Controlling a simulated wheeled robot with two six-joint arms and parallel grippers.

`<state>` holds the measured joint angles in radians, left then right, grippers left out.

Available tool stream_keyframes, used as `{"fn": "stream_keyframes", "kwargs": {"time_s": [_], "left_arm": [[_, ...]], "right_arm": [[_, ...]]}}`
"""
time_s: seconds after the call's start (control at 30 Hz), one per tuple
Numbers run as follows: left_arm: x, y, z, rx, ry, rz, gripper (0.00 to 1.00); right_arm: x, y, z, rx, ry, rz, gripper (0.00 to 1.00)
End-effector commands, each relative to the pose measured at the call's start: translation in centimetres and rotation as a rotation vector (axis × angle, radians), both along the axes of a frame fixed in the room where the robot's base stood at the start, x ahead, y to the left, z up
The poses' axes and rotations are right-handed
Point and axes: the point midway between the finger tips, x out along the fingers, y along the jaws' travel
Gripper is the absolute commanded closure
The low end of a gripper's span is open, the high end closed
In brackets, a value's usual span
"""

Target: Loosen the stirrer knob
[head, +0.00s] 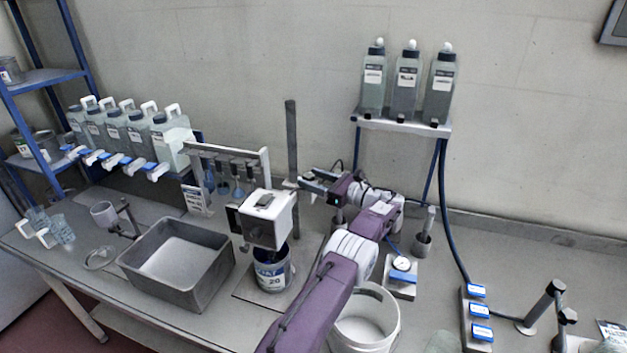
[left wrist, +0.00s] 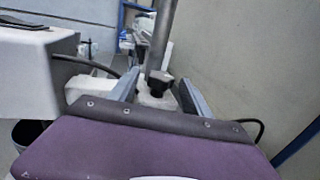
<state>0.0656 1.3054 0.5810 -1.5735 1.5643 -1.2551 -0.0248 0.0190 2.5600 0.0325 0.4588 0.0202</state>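The stirrer is a white box-shaped head (head: 268,222) on a grey upright post (head: 291,140), standing over a blue-labelled can (head: 272,274). In the left wrist view the stirrer knob (left wrist: 158,82) is small and black, beside the post (left wrist: 162,40). My left gripper (head: 308,184) reaches the post from the right, behind the stirrer head. In the left wrist view its two fingers (left wrist: 158,92) are apart, one on each side of the knob, with gaps between. I cannot make the knob out in the head view. My right gripper is not in view.
A grey tub (head: 140,262) stands left of the stirrer. A white bucket (head: 391,330) is beside my arm.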

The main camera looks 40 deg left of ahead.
Motion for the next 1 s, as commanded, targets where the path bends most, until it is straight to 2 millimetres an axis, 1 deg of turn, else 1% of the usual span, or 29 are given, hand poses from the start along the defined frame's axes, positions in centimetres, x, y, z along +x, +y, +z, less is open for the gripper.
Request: {"fn": "stream_keyframes", "kwargs": {"time_s": [0.17,0.27,0.37,0.53,0.6,0.7,0.8,1.0], "left_arm": [[0.0,0.0,0.0,0.000,0.000,0.000,0.44],[0.1,-0.6,-0.1,0.000,0.000,-0.002,0.44],[0.2,-2.4,-0.3,0.000,-0.001,-0.004,0.44],[0.5,-6.4,-0.3,-0.001,-0.002,-0.004,0.44],[0.5,-7.6,-0.2,0.000,-0.002,-0.003,0.44],[0.5,-8.5,-0.1,0.000,-0.002,-0.001,0.44],[0.5,-9.0,-0.1,-0.001,-0.001,-0.001,0.44],[0.5,-9.1,0.0,0.000,0.001,0.000,0.44]], "right_arm": [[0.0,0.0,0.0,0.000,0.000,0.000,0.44],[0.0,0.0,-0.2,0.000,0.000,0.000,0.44],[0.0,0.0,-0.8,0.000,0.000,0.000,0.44],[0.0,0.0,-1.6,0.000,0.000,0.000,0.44],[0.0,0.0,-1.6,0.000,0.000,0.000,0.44],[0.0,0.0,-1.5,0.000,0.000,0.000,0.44],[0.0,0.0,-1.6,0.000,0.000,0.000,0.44],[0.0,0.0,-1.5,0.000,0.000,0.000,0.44]]}}
